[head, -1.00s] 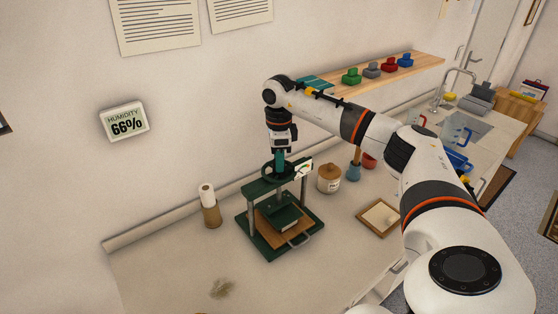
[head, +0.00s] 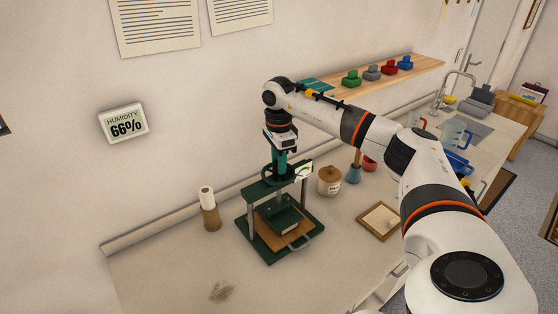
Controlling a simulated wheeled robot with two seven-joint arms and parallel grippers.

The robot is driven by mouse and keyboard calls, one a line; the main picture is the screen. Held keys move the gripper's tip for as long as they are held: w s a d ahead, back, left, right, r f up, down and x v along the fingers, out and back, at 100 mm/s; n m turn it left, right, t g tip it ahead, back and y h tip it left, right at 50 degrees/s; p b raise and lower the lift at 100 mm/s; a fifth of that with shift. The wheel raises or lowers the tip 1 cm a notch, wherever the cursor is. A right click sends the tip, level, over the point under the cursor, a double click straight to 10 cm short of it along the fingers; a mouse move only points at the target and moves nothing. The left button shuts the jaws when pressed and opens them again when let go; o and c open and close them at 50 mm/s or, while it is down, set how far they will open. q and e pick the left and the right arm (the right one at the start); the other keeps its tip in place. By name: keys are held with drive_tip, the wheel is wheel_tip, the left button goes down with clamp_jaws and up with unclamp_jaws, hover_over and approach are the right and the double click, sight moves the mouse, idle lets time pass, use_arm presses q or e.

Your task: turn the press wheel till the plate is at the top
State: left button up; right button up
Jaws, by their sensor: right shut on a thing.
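The green screw press (head: 308,215) stands on the counter, left of the middle of the head view. Its dark wheel (head: 267,181) sits on top of the frame, partly hidden by my gripper. My right gripper (head: 280,172) points down from above and is shut on the wheel. The pressing plate (head: 284,219) hangs between the posts, below the top beam and low over a wooden board (head: 268,236) on the press bed. Whether the plate touches what lies under it I cannot tell. My left gripper is not in view.
A lidded jar (head: 329,181), a blue pot (head: 354,174) and a red bowl (head: 369,163) stand right of the press. A wooden frame (head: 361,226) lies on the counter. A paper roll (head: 208,205) stands left. The front left counter is mostly clear.

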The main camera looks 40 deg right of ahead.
drive_tip(key=o, duration=1)
drive_tip(key=shift+r, duration=0.1)
drive_tip(key=shift+r, duration=0.25)
wheel_tip(320, 180, up, 12)
drive_tip(key=shift+f+b, duration=0.25)
drive_tip(key=shift+b, duration=0.9)
drive_tip(key=shift+f, duration=0.1)
